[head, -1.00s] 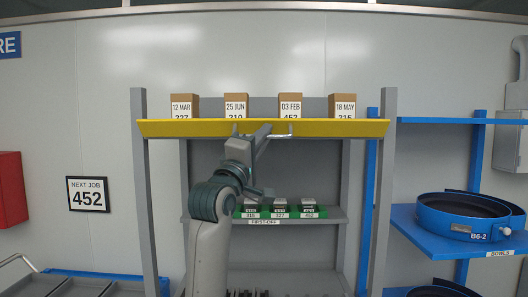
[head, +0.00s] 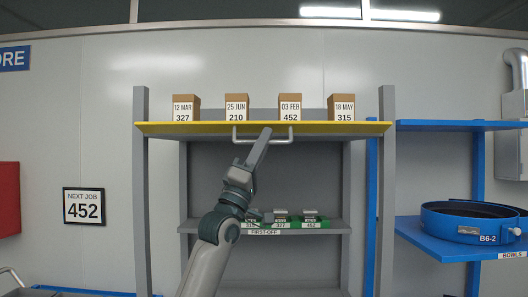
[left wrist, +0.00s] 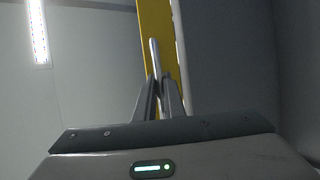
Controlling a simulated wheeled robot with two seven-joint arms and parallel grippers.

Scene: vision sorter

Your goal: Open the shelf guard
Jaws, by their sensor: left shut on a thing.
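The shelf guard (head: 190,129) is a yellow bar across the front of the top shelf, seen in the head view as a thin strip. Its pale handle (head: 236,134) hangs below its middle. My left gripper (head: 265,132) reaches up from below and is shut on the handle. In the left wrist view the fingers (left wrist: 159,92) close around the handle's bar (left wrist: 154,58), with the yellow guard (left wrist: 153,20) behind it. The fingertips are small in the head view. My right gripper is not in view.
Cartons stand behind the guard: 327 (head: 183,107), 210 (head: 236,107), 452 (head: 290,107) and 315 (head: 341,107). Grey posts (head: 141,190) flank the rack. A lower shelf (head: 338,226) holds small green-based items. Blue shelving with a bowl (head: 465,224) stands at right. A sign reads "NEXT JOB 452" (head: 84,206).

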